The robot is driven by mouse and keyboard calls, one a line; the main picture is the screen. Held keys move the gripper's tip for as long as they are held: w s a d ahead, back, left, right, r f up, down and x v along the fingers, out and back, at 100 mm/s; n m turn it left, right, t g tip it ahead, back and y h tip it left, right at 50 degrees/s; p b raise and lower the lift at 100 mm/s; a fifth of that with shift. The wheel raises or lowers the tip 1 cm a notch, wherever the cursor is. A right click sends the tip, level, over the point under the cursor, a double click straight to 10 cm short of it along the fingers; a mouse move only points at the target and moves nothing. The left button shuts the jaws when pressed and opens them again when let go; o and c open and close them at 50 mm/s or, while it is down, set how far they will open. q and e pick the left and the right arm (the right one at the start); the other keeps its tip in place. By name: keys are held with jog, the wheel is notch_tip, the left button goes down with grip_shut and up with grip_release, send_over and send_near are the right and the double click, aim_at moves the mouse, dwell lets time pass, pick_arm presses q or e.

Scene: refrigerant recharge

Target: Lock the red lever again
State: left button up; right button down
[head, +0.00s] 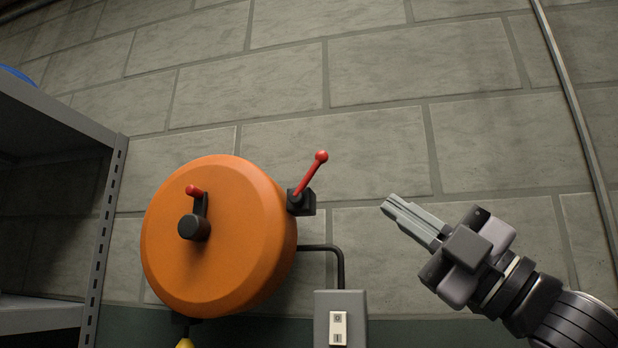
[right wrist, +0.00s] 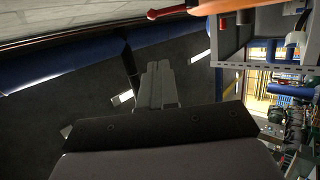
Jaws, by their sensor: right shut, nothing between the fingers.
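The red lever (head: 313,172) with a ball end sits on a black bracket at the right side of the orange round drum (head: 217,235). It is tilted up and to the right. My right gripper (head: 387,205) is to the right of the lever and a little lower, apart from it. Its fingers are closed together with nothing between them. In the right wrist view my right gripper's fingers (right wrist: 158,68) also look shut, and part of the orange drum (right wrist: 245,5) and a red piece (right wrist: 167,12) show at the top. My left gripper is not in view.
A black crank with a red knob (head: 194,190) is on the drum's front. A grey switch box (head: 326,306) is below right on the block wall. A grey metal shelf (head: 108,215) stands at the left. The wall between lever and gripper is clear.

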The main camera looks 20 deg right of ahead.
aim_at(309, 177)
jog(key=w+d+p+x, duration=0.1)
jog(key=p+x, duration=0.5)
jog(key=x, duration=0.7)
jog(key=shift+w+d+y, duration=0.25)
jog(key=shift+d+y, duration=0.05)
jog(key=shift+d, duration=0.15)
jog(key=shift+r, duration=0.1)
